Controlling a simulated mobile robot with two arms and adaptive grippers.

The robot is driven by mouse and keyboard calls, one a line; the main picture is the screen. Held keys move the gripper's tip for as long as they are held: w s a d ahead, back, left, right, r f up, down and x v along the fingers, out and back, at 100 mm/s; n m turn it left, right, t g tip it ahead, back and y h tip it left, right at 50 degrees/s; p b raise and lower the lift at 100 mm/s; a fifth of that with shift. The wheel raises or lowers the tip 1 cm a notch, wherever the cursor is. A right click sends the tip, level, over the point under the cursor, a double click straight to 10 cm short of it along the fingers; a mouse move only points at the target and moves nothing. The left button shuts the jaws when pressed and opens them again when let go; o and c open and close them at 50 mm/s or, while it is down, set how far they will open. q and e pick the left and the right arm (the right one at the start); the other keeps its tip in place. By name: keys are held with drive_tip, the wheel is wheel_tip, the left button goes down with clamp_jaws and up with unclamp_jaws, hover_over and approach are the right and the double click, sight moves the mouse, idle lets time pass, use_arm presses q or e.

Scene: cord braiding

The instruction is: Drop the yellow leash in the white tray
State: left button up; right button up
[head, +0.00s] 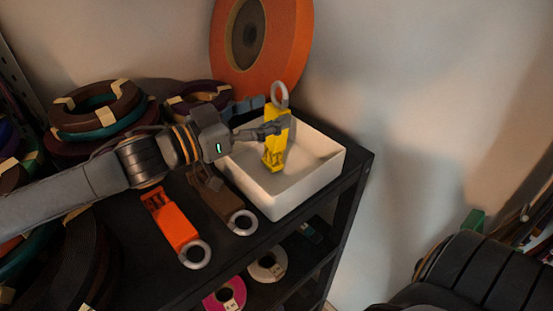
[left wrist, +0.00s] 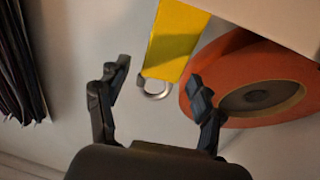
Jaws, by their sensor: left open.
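The yellow leash (head: 272,153), a flat yellow piece with a grey metal ring, stands roughly upright within the outline of the white tray (head: 302,194), ring end up. I cannot tell whether its lower end touches the tray floor. My left gripper (head: 277,127) is at its upper part, partly covering it. In the left wrist view the leash (left wrist: 178,35) and its ring lie between the open fingers (left wrist: 158,82), with a gap showing on both sides. My right gripper is not in view.
An orange leash (head: 172,220) and a brown leash (head: 217,196) lie on the black shelf (head: 125,255) left of the tray. Coiled cords (head: 97,108) are stacked further left. A large orange spool (head: 290,35) stands behind the tray. Rolls sit on the lower shelf.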

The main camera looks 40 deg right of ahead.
use_arm(q)
drive_tip(key=a, duration=1.2)
drive_tip(key=shift+w, duration=0.15)
drive_tip(key=shift+f, duration=0.1)
